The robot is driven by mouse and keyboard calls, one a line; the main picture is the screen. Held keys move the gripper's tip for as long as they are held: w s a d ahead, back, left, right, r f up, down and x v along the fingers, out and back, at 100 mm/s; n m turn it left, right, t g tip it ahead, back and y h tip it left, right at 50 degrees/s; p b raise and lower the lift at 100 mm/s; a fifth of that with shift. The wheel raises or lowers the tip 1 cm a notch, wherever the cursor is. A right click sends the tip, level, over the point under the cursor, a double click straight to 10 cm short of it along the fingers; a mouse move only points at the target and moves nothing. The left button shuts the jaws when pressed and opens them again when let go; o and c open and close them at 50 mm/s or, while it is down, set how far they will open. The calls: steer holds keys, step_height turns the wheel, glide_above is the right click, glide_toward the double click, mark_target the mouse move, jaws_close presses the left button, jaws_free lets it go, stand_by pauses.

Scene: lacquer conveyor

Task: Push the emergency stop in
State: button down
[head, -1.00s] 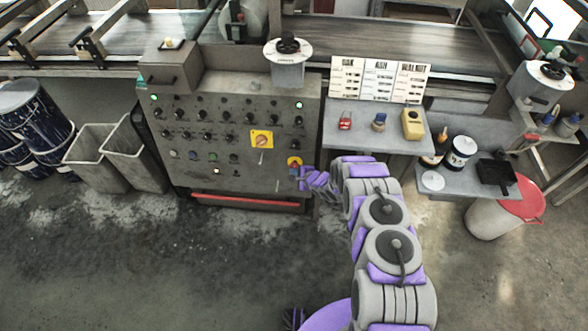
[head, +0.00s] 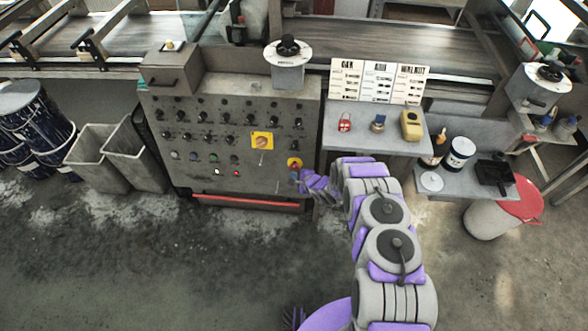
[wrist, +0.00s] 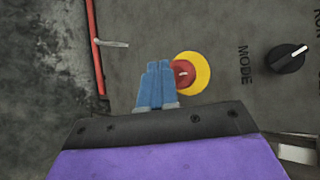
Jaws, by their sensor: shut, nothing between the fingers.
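The emergency stop is a red button (wrist: 184,74) on a round yellow plate (wrist: 205,70). In the head view the yellow plate (head: 294,162) is at the lower right of the grey control panel. My gripper (wrist: 160,66) is shut and empty, its blue fingers side by side. In the wrist view the fingertips are right at the red button and overlap its left edge. In the head view my gripper (head: 296,176) is at the button and partly covers it. I cannot tell for sure whether they touch or how deep the button sits.
The grey control panel (head: 225,188) carries knobs, lamps and a yellow-plated switch (head: 262,141). A black mode knob (wrist: 286,58) is right of the button in the wrist view. A red bar (head: 245,202) runs along the panel's foot. A side shelf (head: 365,140) stands to the right.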

steer(key=shift+s, duration=0.1)
steer(key=s+p, duration=0.2)
steer(key=s, duration=0.1)
steer(key=s+p, duration=0.1)
steer(key=shift+s+a+r, duration=0.1)
steer(key=shift+s+r, duration=0.3)
stand_by(0.9)
